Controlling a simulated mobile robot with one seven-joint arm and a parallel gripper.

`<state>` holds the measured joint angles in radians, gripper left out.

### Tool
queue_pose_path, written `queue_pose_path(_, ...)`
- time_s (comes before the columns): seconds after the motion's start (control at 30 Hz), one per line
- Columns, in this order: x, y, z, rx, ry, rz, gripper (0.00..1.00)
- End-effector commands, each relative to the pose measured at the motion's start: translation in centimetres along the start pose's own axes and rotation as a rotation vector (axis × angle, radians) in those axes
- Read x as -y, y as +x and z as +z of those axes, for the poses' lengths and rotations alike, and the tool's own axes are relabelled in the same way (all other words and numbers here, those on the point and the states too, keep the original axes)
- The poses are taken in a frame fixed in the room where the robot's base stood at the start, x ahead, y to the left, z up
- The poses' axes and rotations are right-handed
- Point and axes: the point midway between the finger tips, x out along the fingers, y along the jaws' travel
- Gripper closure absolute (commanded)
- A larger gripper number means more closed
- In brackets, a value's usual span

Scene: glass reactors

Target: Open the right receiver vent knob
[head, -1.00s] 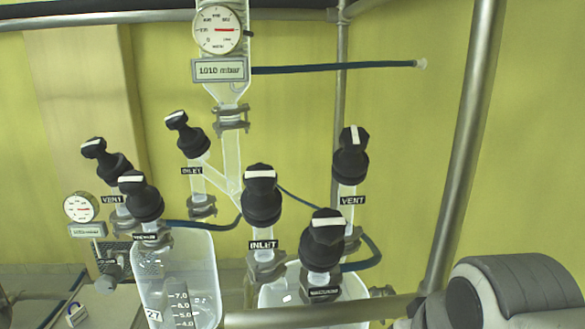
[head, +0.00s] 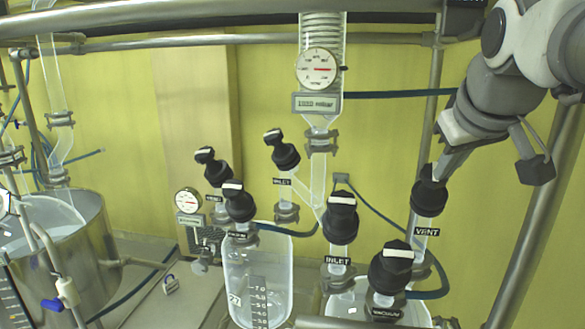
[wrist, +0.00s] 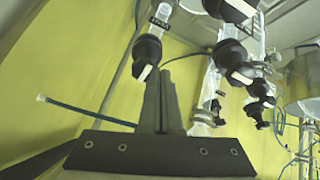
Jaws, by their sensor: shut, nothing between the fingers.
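The right receiver vent knob (head: 429,196) is black and faceted, on the rightmost glass tube above a VENT label (head: 427,231). My gripper (head: 440,168) reaches down from the upper right, its fingertips at the knob's top; the fingers partly hide the knob's handle there. In the wrist view the vent knob (wrist: 148,48) has a white stripe on its end and lies just left of and beyond the tips of my gripper (wrist: 162,74). The fingers are shut together with nothing between them. I cannot tell if they touch the knob.
The right inlet knob (head: 341,217) and vacuum knob (head: 391,267) stand left of and below the vent knob. A blue hose (head: 398,94) runs behind my gripper. A steel post (head: 535,215) rises at the right. A pressure gauge (head: 318,68) hangs in the middle.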

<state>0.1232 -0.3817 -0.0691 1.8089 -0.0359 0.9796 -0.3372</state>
Motion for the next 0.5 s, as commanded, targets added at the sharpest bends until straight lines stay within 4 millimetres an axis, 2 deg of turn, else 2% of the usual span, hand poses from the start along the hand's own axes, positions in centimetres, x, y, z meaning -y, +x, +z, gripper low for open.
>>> queue_pose_path(0.1,-0.9,-0.3,-1.0,-0.008,-0.01,0.013,1.0)
queue_pose_path(0.27,-1.1,0.1,-1.1,-0.01,-0.013,0.016,1.0)
queue_pose_path(0.5,-1.1,2.4,-0.4,-0.009,-0.012,0.016,1.0)
